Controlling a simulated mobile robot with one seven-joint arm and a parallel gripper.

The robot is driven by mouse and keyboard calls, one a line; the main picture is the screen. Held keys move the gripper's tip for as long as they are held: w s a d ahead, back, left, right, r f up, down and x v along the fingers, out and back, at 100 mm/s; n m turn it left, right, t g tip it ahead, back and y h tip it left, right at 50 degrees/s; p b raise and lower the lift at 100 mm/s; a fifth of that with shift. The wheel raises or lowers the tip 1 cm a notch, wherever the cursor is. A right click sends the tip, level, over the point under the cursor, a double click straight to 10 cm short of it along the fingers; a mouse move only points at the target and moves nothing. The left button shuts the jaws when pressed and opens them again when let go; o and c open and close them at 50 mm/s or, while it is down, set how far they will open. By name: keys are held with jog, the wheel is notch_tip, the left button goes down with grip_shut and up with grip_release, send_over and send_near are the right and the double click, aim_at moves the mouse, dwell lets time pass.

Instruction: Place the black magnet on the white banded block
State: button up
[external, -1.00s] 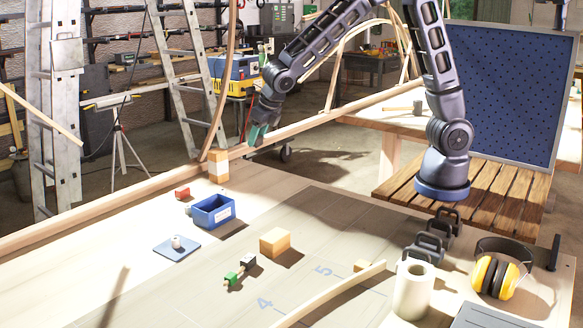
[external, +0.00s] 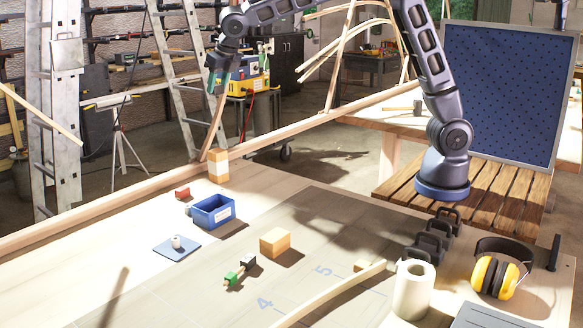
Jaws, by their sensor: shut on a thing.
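The white banded block (external: 218,165) stands upright at the far edge of the workbench, pale wood with a white band around its middle. My gripper (external: 212,88) is raised well above the block and slightly left of it, fingers pointing down. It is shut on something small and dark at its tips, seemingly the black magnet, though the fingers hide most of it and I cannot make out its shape. Nothing is seen on top of the block.
On the bench are a blue bin (external: 212,212), a blue pad (external: 168,250), a wooden block (external: 275,242), a green-and-black item (external: 240,270) and a white roll (external: 413,290).

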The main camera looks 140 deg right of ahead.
aim_at(215, 150)
jog(key=shift+w+d+r, duration=0.15)
jog(key=shift+d+r, duration=0.25)
jog(key=shift+d, duration=0.25)
notch_tip(215, 150, down, 20)
jog(key=shift+r, duration=0.25)
jog(key=shift+f, duration=0.1)
jog(key=o, duration=1.1)
jog(key=shift+c, duration=0.2)
